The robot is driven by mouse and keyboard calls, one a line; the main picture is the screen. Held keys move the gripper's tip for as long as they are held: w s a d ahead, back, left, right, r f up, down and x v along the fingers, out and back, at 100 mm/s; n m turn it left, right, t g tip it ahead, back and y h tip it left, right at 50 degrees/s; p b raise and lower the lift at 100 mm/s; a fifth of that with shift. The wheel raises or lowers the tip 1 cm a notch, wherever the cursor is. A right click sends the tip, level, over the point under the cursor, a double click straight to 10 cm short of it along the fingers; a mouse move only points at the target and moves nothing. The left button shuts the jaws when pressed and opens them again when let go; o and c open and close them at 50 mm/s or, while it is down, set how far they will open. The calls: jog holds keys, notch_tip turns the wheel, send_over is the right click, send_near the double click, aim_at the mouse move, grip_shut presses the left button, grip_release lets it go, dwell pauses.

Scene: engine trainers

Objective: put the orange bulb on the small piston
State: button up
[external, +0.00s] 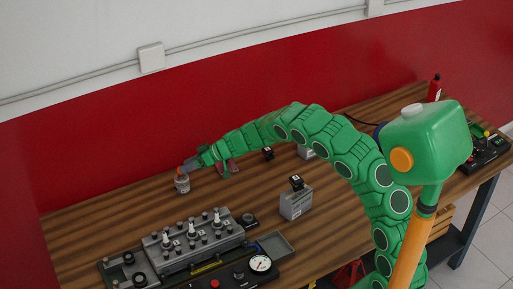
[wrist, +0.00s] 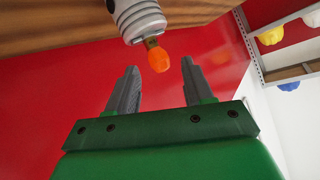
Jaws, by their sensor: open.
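The small piston (external: 182,185) is a grey ribbed cylinder standing on the wooden workbench near the red wall. The orange bulb (external: 180,169) sits at its top. In the wrist view, which looks upside down, the piston (wrist: 138,17) comes down from the bench, and the bulb (wrist: 158,60) is at its end with its darker base against the piston. My gripper (external: 191,164) is beside the bulb, at the piston's top. Its two grey fingers (wrist: 160,66) are spread, with a gap on each side of the bulb. Nothing is held.
An engine block with spark plugs (external: 195,242) and a gauge (external: 261,264) occupy the front of the bench. A grey box (external: 296,204) stands under my arm. A small reddish part (external: 229,167) is right of the piston. Bench left of the piston is clear.

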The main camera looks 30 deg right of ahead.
jog(key=v, duration=0.8)
jog(key=shift+d, duration=0.1)
jog(key=w+d+r+m+t+h, duration=0.2)
jog(key=d+r+t+h, duration=0.15)
jog(key=d+r, duration=0.4)
jog(key=w+d+r+m+t+h, duration=0.25)
jog(key=d+r+h, duration=0.2)
jog(key=d, duration=0.55)
jog(key=s+d+r+m+g+h, duration=0.1)
jog(key=s+d+r+h, duration=0.15)
jog(key=s+d, duration=0.35)
jog(key=s+d+r+m+h, duration=0.2)
jog(key=s+d+h, duration=0.15)
jog(key=d, duration=0.35)
jog(key=s+d+f+m+g, duration=0.1)
jog(key=s+d+f+g, duration=0.15)
jog(key=s, duration=0.85)
jog(key=s+d+f+m+g, duration=0.15)
jog(key=s+g, duration=0.25)
jog(key=s, duration=0.7)
jog(key=s+a+f+g+y, duration=0.1)
jog(key=s+a+g, duration=0.2)
jog(key=s, duration=1.1)
jog(key=s+a+f+n+g+y, duration=0.1)
jog(key=s+a, duration=0.5)
jog(key=s, duration=0.9)
jog(key=shift+s+a+f+n+g+y, duration=0.3)
jog(key=shift+f+g+y, duration=0.5)
jog(key=shift+g, duration=0.35)
